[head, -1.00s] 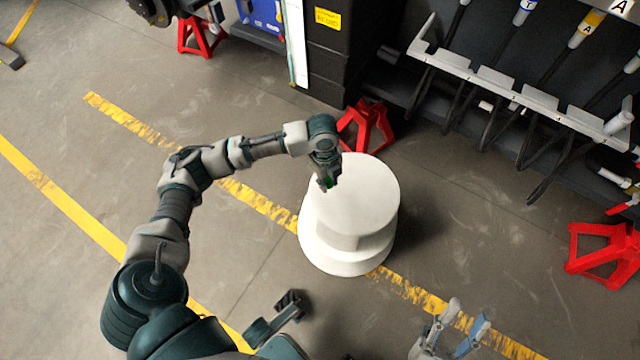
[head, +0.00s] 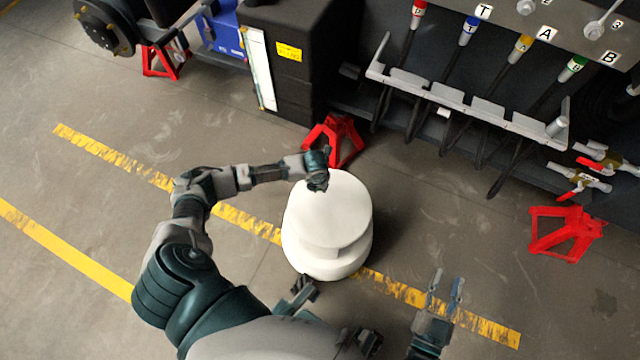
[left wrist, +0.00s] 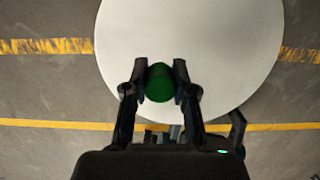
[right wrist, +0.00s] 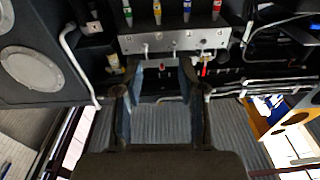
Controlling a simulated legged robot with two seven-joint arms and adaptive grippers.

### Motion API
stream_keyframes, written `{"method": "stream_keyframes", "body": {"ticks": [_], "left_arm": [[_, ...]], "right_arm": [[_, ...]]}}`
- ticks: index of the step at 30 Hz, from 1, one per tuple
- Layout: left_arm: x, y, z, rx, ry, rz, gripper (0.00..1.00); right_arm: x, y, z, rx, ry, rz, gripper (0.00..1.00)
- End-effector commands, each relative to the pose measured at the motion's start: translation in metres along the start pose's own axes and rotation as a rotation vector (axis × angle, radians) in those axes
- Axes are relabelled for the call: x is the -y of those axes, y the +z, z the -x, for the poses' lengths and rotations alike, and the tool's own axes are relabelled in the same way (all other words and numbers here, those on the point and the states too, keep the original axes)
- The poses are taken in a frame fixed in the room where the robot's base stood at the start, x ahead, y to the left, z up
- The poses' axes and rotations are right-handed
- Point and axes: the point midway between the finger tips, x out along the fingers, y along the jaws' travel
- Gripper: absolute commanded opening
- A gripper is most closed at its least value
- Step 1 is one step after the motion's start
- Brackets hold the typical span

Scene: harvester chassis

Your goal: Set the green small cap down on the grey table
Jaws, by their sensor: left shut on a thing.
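The green small cap (left wrist: 159,82) sits between the two fingertips of my left gripper (left wrist: 160,92) in the left wrist view. That gripper is shut on it. The round grey table (head: 335,212) looks pale, almost white, and it fills the upper middle of the left wrist view (left wrist: 225,50). In the head view my left gripper (head: 318,183) is over the table's far left part, and the cap is hidden there. I cannot tell whether the cap touches the tabletop. My right gripper (head: 447,284) is open and empty, to the right of the table.
A red stand (head: 338,138) is just behind the table. Another red stand (head: 565,232) is at the right. The dark chassis with a grey rail (head: 465,102) and coloured, labelled hoses runs along the back. Most of the tabletop is bare.

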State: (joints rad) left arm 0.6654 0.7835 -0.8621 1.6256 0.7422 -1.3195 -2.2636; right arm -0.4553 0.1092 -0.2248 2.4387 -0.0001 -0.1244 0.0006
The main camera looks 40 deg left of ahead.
Motion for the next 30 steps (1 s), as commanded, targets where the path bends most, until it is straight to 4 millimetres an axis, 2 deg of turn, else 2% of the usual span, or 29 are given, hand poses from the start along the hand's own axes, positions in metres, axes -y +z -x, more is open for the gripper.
{"method": "stream_keyframes", "body": {"ticks": [8,13,14,21,30], "left_arm": [[0.004,0.001,0.002,0.001,0.002,0.001,0.00],[0.001,0.003,0.004,0.003,-0.001,0.000,0.00],[0.000,0.002,-0.002,0.001,-0.001,0.000,0.00],[0.000,-0.005,-0.035,-0.005,0.001,0.000,0.00],[0.003,-0.008,-0.054,0.000,0.004,0.000,0.00]], "right_arm": [[-0.004,0.002,0.000,0.009,0.000,-0.002,0.40],[-0.002,0.009,0.001,0.088,0.005,0.008,0.40],[-0.001,0.010,0.000,0.071,0.004,0.007,0.40],[0.004,-0.017,-0.001,-0.158,-0.008,-0.008,0.40],[0.004,-0.046,0.009,-0.375,-0.015,-0.027,0.40]]}}
